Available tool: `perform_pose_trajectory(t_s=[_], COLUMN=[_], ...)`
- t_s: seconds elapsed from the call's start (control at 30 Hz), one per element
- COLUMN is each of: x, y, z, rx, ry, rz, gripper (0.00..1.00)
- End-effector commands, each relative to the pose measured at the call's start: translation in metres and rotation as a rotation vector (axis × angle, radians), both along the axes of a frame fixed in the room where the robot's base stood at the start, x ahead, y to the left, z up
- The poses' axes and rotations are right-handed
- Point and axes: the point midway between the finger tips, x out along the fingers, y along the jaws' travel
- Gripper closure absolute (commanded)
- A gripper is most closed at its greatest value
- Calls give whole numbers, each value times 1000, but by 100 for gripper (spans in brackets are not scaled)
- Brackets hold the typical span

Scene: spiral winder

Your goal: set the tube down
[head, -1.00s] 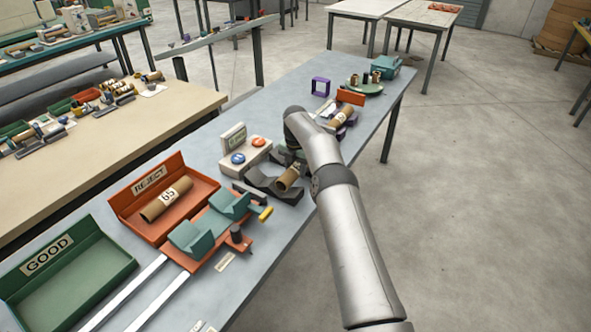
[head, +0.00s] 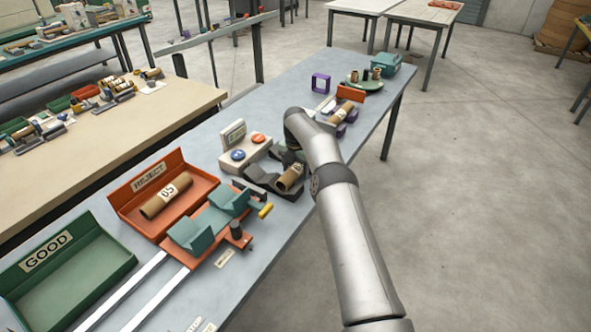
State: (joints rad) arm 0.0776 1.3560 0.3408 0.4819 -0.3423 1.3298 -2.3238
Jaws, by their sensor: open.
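A brown cardboard tube (head: 289,179) with a pale label lies tilted in the picture on the dark V-shaped cradle (head: 262,180). My gripper (head: 291,158) is open, at the far end of this tube, pointing down below my wrist. Its fingertips are mostly hidden by my wrist and the cradle, so I cannot tell whether they touch the tube. A second labelled tube (head: 166,196) lies in the orange REJECT tray (head: 196,174). A third tube (head: 341,112) lies further back, by purple supports.
The green GOOD tray (head: 110,257) is empty at lower left. A teal-and-orange carriage (head: 212,222) on pale rails stands before the REJECT tray. A button box (head: 246,154) is left of the cradle. A purple frame (head: 320,84) and green plate (head: 372,87) are at the back.

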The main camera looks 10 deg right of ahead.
Motion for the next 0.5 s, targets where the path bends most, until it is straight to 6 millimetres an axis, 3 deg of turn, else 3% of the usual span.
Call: perform_pose_trajectory(t_s=[0.23, 0.5], x=[1, 1], y=[0, 0], z=[23, 85], rx=[0, 0], ry=[-5, -4], rz=[0, -1], gripper=[34, 34])
